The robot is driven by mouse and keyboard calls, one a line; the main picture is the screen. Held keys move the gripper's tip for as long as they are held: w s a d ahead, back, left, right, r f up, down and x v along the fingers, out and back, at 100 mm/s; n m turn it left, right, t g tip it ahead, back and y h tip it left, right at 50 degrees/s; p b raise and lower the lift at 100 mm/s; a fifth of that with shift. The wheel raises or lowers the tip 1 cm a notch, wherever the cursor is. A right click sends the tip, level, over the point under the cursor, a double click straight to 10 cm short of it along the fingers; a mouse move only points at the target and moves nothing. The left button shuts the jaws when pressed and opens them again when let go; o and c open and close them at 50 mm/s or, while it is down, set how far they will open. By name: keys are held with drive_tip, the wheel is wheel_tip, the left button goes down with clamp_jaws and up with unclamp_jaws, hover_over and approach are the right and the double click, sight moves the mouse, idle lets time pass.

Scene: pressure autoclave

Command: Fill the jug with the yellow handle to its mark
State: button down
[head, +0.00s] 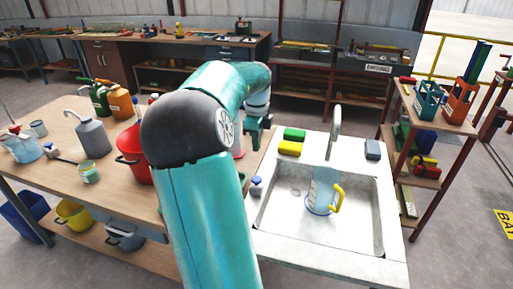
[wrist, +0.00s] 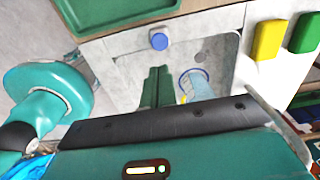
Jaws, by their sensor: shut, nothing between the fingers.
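The clear jug with the yellow handle (head: 322,190) stands upright in the sink basin (head: 276,214), under the spout of the tap (head: 335,122). Its handle is on the right. Its mark and water level are too small to tell, and I cannot tell whether water runs. A blue knob (head: 256,182) sits on the sink's left rim, and it also shows in the wrist view (wrist: 158,40). My gripper (head: 256,138) is shut and empty, above the left back of the sink.
A yellow sponge (head: 291,148) and a green one (head: 294,134) lie left of the tap; a grey block (head: 372,149) lies to its right. A red bucket (head: 133,156) and several bottles and cans stand on the left bench. A rack (head: 437,126) stands at right.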

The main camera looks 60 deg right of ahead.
sight(256, 178)
wheel_tip(256, 178, down, 12)
drive_tip(key=shift+r, duration=0.15)
idle(0.4)
